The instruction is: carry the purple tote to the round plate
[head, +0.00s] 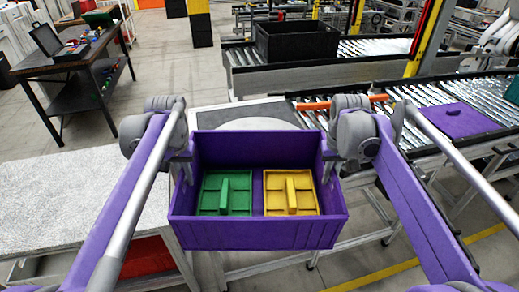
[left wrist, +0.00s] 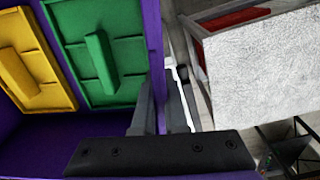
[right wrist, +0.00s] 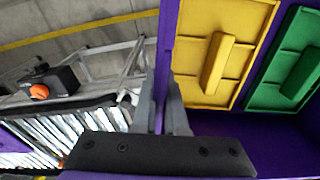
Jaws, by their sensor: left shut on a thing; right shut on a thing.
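The purple tote (head: 258,235) is held level between my two grippers in the middle of the head view. Inside it lie a green piece (head: 226,193) on the left and a yellow piece (head: 290,192) on the right. My left gripper (head: 184,172) is shut on the tote's left wall, also seen in the left wrist view (left wrist: 158,110). My right gripper (head: 331,165) is shut on the right wall, also seen in the right wrist view (right wrist: 160,108). The round plate (head: 257,124) is pale and shows just beyond the tote's far wall, partly hidden by it.
A speckled white table (head: 85,200) stands at the left. Roller conveyors (head: 440,118) run at the right, with a purple lid-like piece (head: 457,120). A black crate (head: 297,42) sits on the rear conveyor. A dark workbench (head: 75,65) stands back left.

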